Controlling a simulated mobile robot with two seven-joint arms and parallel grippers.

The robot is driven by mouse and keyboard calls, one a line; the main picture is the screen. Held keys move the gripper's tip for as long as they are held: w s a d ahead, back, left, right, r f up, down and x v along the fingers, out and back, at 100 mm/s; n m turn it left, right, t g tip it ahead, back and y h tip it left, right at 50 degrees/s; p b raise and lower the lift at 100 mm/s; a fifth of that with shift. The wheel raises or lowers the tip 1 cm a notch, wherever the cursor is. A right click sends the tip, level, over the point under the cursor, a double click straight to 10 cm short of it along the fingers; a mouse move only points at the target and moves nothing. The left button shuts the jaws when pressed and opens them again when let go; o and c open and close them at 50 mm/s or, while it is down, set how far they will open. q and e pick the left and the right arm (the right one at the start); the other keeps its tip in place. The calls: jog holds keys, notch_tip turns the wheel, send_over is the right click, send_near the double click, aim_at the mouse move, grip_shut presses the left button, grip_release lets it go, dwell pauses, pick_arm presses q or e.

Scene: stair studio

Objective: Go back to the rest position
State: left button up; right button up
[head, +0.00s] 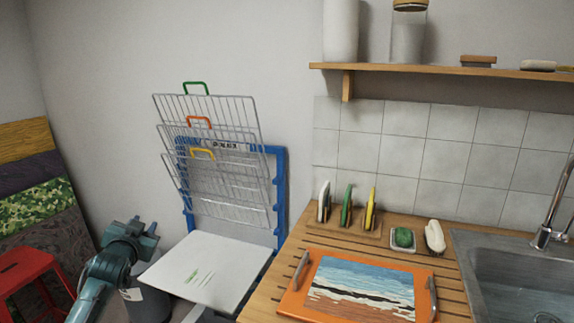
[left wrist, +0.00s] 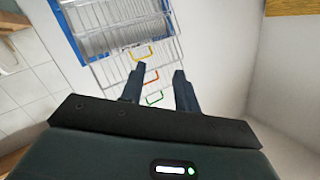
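My left gripper (head: 146,228) is at the lower left in the head view, left of the wire rack. In the left wrist view its two fingers (left wrist: 159,88) stand apart with nothing between them. Beyond them is the wire rack (head: 215,160), with tilted wire shelves on a blue frame; it also shows in the left wrist view (left wrist: 110,30). The shelves carry a green handle (head: 195,87), an orange handle (head: 199,121) and a yellow handle (head: 202,153). The gripper touches none of these handles. My right gripper is not in view.
A white board (head: 205,270) sticks out below the rack. A tray (head: 360,288) with a painted seascape lies on the wooden counter (head: 268,305), left of the sink (head: 515,275). A red stool (head: 25,270) stands at the far left. A shelf (head: 450,72) hangs above.

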pick_arm(q)
jog(key=s+d+f+g+h, duration=0.1)
jog(key=s+d+f+h, duration=0.1)
jog(key=s+d+f, duration=0.6)
jog(key=s+d+f+g+h, duration=0.1)
jog(key=s+d+f+h, duration=0.1)
jog(key=s+d+f, duration=0.5)
jog(key=s+d+f+g, duration=0.1)
jog(key=s+d+f, duration=0.1)
jog(key=s, duration=0.6)
jog(key=s+d+f+g+h, duration=0.1)
jog(key=s+d+f, duration=0.2)
jog(key=s+f, duration=0.2)
jog(key=s+d+f+g+h, duration=0.1)
jog(key=s+d+f, duration=0.1)
jog(key=s, duration=0.9)
jog(key=shift+s+d+f+g, duration=0.2)
jog(key=shift+f+g, duration=0.2)
jog(key=shift+f, duration=0.25)
